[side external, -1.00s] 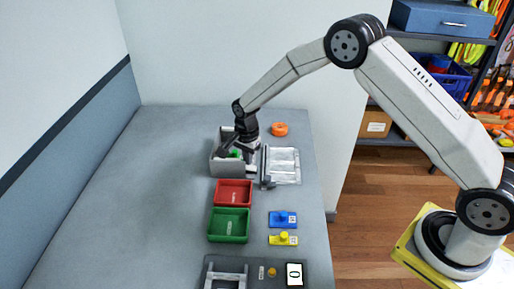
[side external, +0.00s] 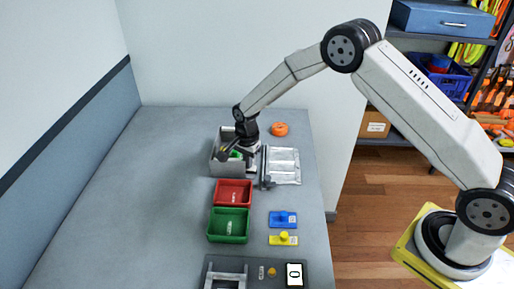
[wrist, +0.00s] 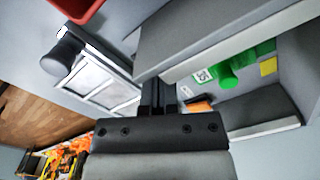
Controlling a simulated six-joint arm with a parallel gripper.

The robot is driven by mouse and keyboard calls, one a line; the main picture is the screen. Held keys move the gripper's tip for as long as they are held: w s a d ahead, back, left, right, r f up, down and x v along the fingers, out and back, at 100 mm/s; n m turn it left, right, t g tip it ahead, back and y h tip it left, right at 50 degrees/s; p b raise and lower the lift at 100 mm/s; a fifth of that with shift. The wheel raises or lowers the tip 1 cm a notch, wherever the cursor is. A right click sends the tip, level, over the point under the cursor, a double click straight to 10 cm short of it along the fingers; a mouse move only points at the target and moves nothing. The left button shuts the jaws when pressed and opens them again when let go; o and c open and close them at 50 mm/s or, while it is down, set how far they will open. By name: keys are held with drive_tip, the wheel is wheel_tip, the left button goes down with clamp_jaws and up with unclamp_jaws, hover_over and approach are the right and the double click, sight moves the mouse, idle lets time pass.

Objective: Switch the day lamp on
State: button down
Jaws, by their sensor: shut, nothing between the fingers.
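My gripper (side external: 250,152) is shut and empty, at the right side of the grey open box (side external: 216,166). In the wrist view my gripper (wrist: 158,88) points down beside the wall of the grey box (wrist: 225,42). Inside the box a green piece with a round knob (wrist: 230,72) and a white label shows, with a yellow patch beside it. I cannot pick out a thing marked as the day lamp. A dark panel (side external: 215,264) at the front edge of the picture carries a handle-like frame, a small amber knob (side external: 272,272) and a white display (side external: 294,275) reading 0.
A white framed panel (side external: 284,160) lies right of the box, with a dark knobbed post (side external: 266,182) beside it. The table's left is clear.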

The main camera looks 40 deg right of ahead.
drive_tip(key=shift+f, duration=0.25)
drive_tip(key=shift+r, duration=0.15)
wheel_tip(320, 180, up, 8)
idle(1.1)
drive_tip(key=shift+s, duration=0.1)
drive_tip(key=s+d+r+n+t, duration=0.1)
drive_tip(key=s+d+r+n, duration=0.1)
drive_tip(key=s+n, duration=0.5)
drive_tip(key=s+d+r+n+t, duration=0.1)
drive_tip(key=s+r+n, duration=0.3)
drive_tip(key=s, duration=1.3)
drive_tip(key=d+n, duration=0.1)
drive_tip(key=n, duration=0.3)
drive_tip(key=shift+s+t, duration=0.3)
drive_tip(key=shift+s, duration=0.05)
